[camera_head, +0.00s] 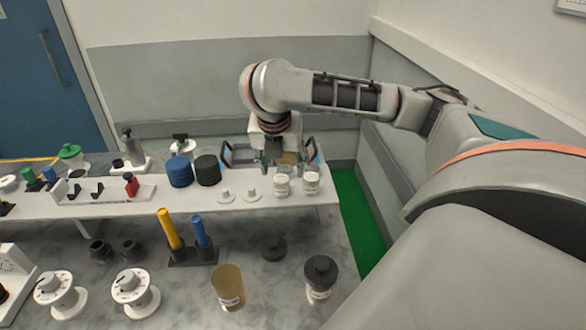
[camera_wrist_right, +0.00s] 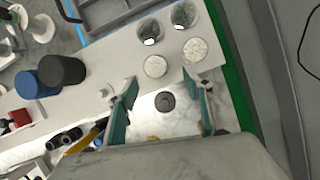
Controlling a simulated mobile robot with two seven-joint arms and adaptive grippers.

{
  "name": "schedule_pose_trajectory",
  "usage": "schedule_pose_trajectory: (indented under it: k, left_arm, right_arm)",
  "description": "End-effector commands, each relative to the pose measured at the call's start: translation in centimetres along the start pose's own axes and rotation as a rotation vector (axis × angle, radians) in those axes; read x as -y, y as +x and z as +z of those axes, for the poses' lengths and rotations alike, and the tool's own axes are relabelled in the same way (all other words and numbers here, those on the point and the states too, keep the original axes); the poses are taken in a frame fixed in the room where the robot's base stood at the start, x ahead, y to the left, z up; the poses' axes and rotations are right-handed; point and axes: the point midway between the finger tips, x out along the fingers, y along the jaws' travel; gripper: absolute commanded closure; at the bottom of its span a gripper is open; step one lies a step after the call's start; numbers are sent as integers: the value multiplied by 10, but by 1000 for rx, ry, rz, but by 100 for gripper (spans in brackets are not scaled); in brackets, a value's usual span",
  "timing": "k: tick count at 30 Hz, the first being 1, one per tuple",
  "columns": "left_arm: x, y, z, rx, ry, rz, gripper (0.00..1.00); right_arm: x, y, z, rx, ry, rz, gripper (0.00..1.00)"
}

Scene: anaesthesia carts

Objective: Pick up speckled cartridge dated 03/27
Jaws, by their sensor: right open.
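Two pale speckled cartridges, a left one (camera_head: 282,184) and a right one (camera_head: 311,183), stand upright on the right end of the white shelf. White labels show on their fronts, but the dates are too small to read. In the wrist view their round speckled tops show as a left one (camera_wrist_right: 155,67) and a right one (camera_wrist_right: 195,50). Two darker labelled items, one (camera_wrist_right: 148,28) and another (camera_wrist_right: 183,14), stand behind them. My right gripper (camera_head: 272,158) is open and empty above the shelf, behind the pale pair in the head view. My left gripper is not in view.
A blue stack (camera_head: 180,171) and a black stack (camera_head: 207,170) stand left of two small white knobbed discs. A frame with dark handles (camera_head: 228,155) lies near the gripper. On the marble counter are yellow and blue cylinders, a black lid (camera_head: 273,248) and jars.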

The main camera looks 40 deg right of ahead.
Motion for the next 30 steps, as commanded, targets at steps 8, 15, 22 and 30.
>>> schedule_pose_trajectory:
  k: [8,15,22,30]
  left_arm:
    - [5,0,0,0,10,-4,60]
    - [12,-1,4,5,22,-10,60]
    - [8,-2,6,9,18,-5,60]
    - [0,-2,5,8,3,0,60]
  right_arm:
    - [0,19,-1,-3,1,-2,49]
    - [-2,30,-1,-2,0,-1,49]
    - [-8,57,-2,-4,1,-2,49]
    - [-8,78,-1,-1,1,0,49]
